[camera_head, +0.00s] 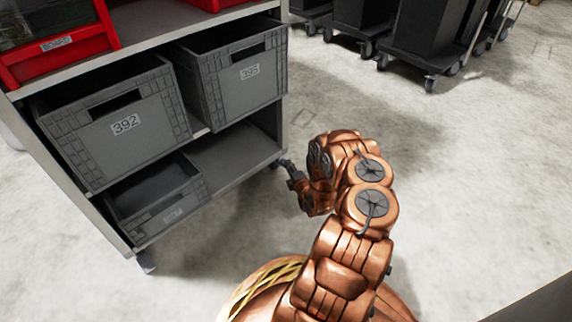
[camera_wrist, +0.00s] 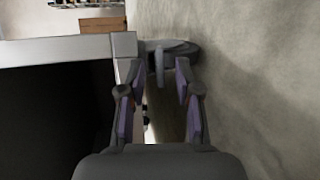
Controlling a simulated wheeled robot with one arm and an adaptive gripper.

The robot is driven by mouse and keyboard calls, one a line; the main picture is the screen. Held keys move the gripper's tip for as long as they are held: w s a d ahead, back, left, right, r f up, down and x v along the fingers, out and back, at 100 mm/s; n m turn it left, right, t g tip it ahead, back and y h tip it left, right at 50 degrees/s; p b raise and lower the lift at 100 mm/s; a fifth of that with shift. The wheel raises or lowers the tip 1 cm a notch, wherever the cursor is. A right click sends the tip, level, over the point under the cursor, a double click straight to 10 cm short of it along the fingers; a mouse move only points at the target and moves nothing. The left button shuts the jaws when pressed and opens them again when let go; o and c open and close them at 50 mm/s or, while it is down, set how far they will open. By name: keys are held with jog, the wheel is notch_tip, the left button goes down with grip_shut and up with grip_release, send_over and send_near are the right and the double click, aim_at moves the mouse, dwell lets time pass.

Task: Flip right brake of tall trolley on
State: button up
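The tall trolley (camera_head: 128,236) stands at the left in the head view, a shelf frame with grey crates. My gripper (camera_head: 286,167) is at its lower right corner, low near the floor. In the wrist view the trolley's corner post (camera_wrist: 124,45) is just left of my gripper (camera_wrist: 158,70). The two fingers are apart with a gap between them. A dark caster (camera_wrist: 185,48) lies just beyond the fingertips, and its small grey brake tab (camera_wrist: 159,66) shows in the gap. I cannot tell whether a finger touches the tab, or its on/off state.
Grey crates labelled 392 (camera_head: 125,150) and 395 (camera_head: 245,95) sit on the shelf, with a red bin (camera_head: 60,60) above. Another caster (camera_head: 146,263) is at the trolley's near corner. Dark wheeled carts (camera_head: 425,45) stand at the back. Floor right of my arm is clear.

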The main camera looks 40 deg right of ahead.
jog(key=shift+b+x, duration=0.8)
jog(key=shift+x, duration=1.8)
jog(key=shift+c, duration=0.2)
grip_shut()
